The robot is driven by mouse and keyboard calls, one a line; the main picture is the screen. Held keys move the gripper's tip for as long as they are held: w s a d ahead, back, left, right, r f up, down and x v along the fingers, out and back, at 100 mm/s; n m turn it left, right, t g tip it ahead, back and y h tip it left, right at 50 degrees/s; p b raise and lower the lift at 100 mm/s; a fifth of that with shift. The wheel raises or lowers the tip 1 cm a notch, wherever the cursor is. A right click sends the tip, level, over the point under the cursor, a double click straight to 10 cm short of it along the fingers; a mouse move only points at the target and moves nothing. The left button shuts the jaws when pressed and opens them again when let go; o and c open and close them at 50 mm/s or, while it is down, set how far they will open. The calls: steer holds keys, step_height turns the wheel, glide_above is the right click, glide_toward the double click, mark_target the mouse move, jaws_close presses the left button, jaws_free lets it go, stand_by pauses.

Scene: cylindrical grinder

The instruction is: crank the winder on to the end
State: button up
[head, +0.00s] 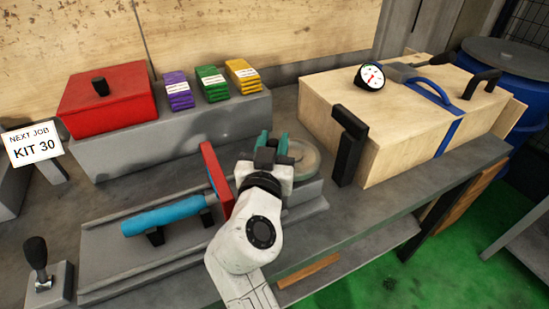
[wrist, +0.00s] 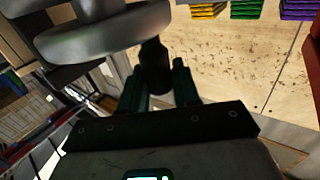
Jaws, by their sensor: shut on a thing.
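The winder is a round grey handwheel (head: 303,160), partly hidden behind my gripper in the head view. In the wrist view its thick grey rim (wrist: 95,42) fills the upper left. A dark handle (wrist: 155,68) stands out from the wheel. My gripper (head: 273,140) has teal fingers, and in the wrist view they (wrist: 160,82) lie on either side of that handle, shut on it. The arm hides part of the wheel and its mount in the head view.
A blue cylinder (head: 165,215) lies on the grinder bed beside a red plate (head: 215,178). A red box (head: 105,98) and coloured packs (head: 212,83) sit behind.

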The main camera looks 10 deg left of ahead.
steer(key=shift+w+m+h+b, duration=0.1)
steer(key=shift+m+h+b, duration=0.2)
steer(key=shift+h+b, duration=0.15)
steer(key=o, duration=0.9)
steer(key=shift+r, duration=0.25)
step_height(320, 180, up, 2)
steer(key=shift+r, duration=0.2)
steer(key=s+d+r, duration=0.1)
steer(key=s+r, duration=0.2)
steer(key=s, duration=0.1)
steer(key=s+d+r, duration=0.1)
steer(key=s+r, duration=0.2)
steer(key=s, duration=0.2)
steer(key=s+d+r+p, duration=0.1)
steer(key=s+d+r, duration=0.1)
steer(key=s+r, duration=0.2)
steer(key=shift+s, duration=0.25)
steer(key=shift+o, duration=0.3)
